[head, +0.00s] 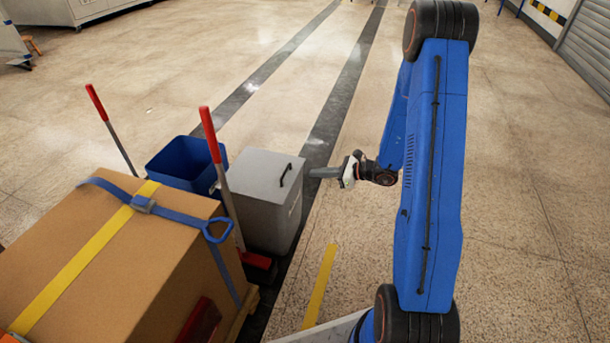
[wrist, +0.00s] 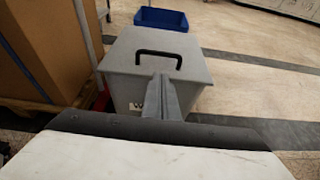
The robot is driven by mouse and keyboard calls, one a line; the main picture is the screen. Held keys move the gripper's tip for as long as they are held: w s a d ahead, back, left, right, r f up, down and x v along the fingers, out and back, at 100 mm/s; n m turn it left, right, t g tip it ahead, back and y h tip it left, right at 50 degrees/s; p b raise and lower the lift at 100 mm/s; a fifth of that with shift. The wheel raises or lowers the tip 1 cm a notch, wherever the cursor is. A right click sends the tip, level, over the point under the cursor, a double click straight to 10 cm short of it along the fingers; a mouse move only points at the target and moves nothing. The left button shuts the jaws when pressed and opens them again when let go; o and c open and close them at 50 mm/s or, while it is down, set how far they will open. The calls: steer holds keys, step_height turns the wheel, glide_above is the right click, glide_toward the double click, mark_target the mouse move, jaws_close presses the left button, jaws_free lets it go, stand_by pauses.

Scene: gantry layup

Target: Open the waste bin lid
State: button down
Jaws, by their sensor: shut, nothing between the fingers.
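The waste bin (head: 270,215) is a grey box with a flat grey lid (head: 258,172) and a black handle (head: 286,175) on top. The lid lies shut on the bin. In the wrist view the lid (wrist: 120,58) and its black arched handle (wrist: 158,55) are ahead, with part of a label on the bin's front (wrist: 130,106). My gripper (head: 312,173) is shut and empty, at the right side of the bin in the head view. In the wrist view its fingers (wrist: 161,84) point at the bin's front, below the handle. Whether they touch the bin I cannot tell.
A blue open bin (head: 178,163) stands behind the grey one. A strapped cardboard box (head: 110,260) on a pallet stands at the left, with red-handled tools (head: 212,140) upright between it and the bins. The floor to the right is clear.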

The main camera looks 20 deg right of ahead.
mark_target(296, 174)
steer(key=x, duration=0.9)
steer(key=shift+w+a+f, duration=0.1)
steer(key=shift+w+a, duration=0.1)
